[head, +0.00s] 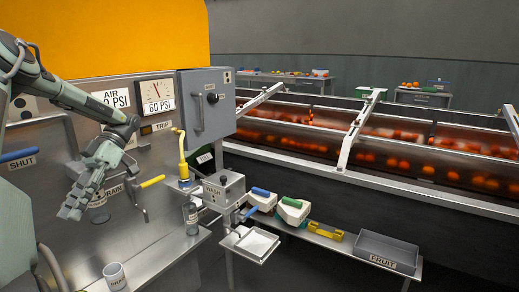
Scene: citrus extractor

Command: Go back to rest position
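My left arm comes in from the upper left, and my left gripper (72,210) hangs pointing down and left in front of the steel machine panel (60,150). I see no object held in it. Its fingers are seen from the side and lie close together in the view, so I cannot tell whether they are open or shut. My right gripper is not in view.
A yellow-handled drain lever (152,182), a blue shut handle (17,155) and a yellow upright lever (182,155) stick out nearby. A cup (115,275) and a jar (191,220) stand on the steel ledge. A wash box (224,190) and fruit bin (388,250) stand right.

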